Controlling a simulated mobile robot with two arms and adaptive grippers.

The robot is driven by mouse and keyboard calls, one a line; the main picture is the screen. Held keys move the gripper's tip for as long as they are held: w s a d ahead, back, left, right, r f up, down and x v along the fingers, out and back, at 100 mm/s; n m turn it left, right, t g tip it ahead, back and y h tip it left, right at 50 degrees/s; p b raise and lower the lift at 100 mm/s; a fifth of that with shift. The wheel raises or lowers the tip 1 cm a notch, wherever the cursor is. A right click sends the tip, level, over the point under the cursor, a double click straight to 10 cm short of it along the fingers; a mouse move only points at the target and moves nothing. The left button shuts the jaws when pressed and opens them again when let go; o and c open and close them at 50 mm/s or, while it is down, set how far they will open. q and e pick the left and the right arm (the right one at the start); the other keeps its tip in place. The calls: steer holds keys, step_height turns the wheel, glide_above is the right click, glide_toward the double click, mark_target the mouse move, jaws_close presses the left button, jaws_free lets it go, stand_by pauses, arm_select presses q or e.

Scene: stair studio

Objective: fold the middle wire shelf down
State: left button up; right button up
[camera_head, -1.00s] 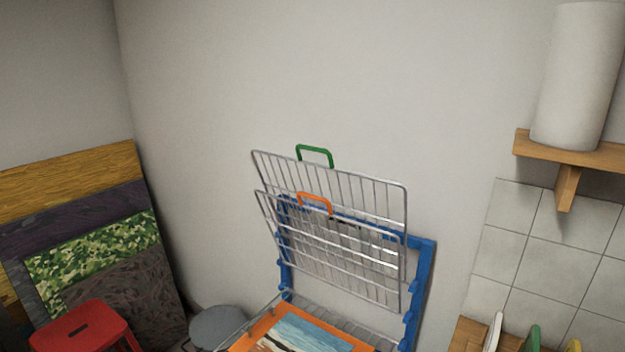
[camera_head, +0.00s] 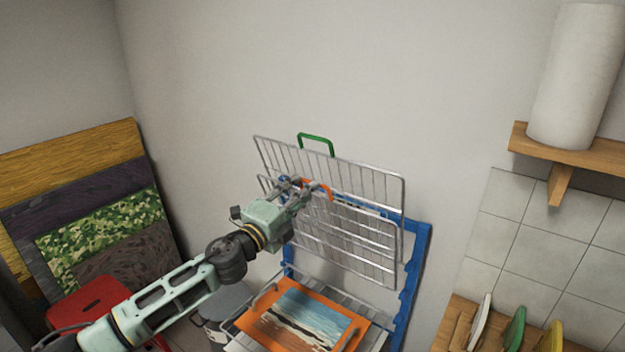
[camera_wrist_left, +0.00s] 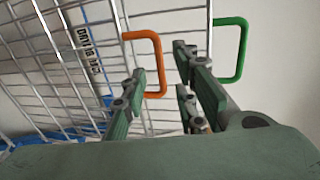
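The middle wire shelf (camera_head: 350,238) stands raised on the blue rack frame (camera_head: 415,275), in front of another raised wire shelf (camera_head: 375,185) with a green handle (camera_head: 316,137). My left gripper (camera_head: 304,186) is at the orange handle (camera_head: 322,187) of the middle shelf. In the left wrist view its fingers (camera_wrist_left: 165,90) are apart, with the orange handle (camera_wrist_left: 159,62) reaching between them. The green handle (camera_wrist_left: 243,50) lies beyond the fingers on the right. No grip on the orange handle shows. My right gripper is not in view.
A lowered bottom shelf (camera_head: 262,296) holds an orange-bordered painting (camera_head: 303,318). A red stool (camera_head: 95,300) and leaning boards (camera_head: 95,215) are at left. A wooden wall shelf (camera_head: 575,150) with a white roll (camera_head: 575,80) and a plate rack (camera_head: 465,310) are at right.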

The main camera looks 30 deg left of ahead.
arm_select(q)
steer(key=w, duration=0.1)
steer(key=w+p, duration=0.1)
steer(key=w, duration=0.3)
steer(key=shift+d+r, duration=0.35)
steer(key=shift+d, duration=0.05)
jaws_close()
